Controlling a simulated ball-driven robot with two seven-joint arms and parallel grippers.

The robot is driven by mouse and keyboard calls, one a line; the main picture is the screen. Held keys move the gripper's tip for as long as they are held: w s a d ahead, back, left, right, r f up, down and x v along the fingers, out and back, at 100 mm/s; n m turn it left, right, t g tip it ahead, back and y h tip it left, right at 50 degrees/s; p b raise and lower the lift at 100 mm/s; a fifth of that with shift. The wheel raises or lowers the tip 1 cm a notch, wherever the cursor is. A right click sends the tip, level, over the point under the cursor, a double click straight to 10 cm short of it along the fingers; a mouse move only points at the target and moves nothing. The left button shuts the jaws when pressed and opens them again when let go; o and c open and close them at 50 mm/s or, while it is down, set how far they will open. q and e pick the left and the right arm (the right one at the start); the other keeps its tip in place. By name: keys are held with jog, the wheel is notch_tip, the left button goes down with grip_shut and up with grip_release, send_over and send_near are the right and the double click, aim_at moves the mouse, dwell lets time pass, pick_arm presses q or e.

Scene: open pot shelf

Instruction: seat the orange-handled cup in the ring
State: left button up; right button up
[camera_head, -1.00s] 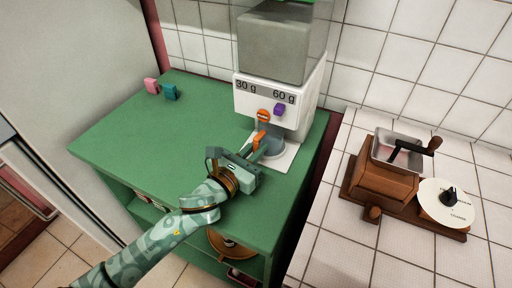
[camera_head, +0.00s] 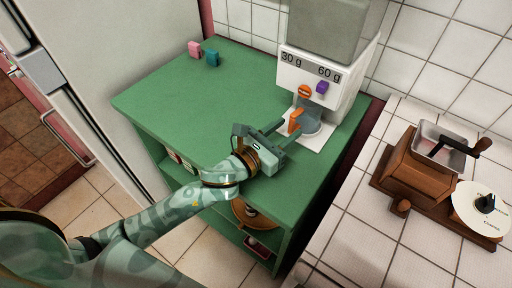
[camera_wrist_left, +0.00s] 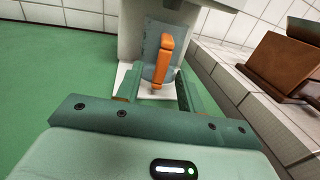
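The grey cup (camera_head: 312,124) with its orange handle (camera_head: 296,121) stands upright under the white dispenser, on its pale base plate. The handle (camera_wrist_left: 161,62) faces my left gripper in the left wrist view, with the cup's grey-blue side (camera_wrist_left: 151,44) behind it. My left gripper (camera_head: 287,137) is open just in front of the handle. Its two fingers (camera_wrist_left: 158,88) lie apart on either side of the handle's line, and I see no contact. I cannot make out a ring at the cup's foot. My right gripper is not in view.
The white dispenser (camera_head: 340,93) has orange and purple knobs and "30 g" and "60 g" labels. A brown grinder (camera_head: 412,165) stands on the tiled counter at right.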

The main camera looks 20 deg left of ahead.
pick_arm(q)
jog(key=v, duration=1.3)
jog(key=shift+s+a, duration=0.15)
jog(key=shift+s, duration=0.15)
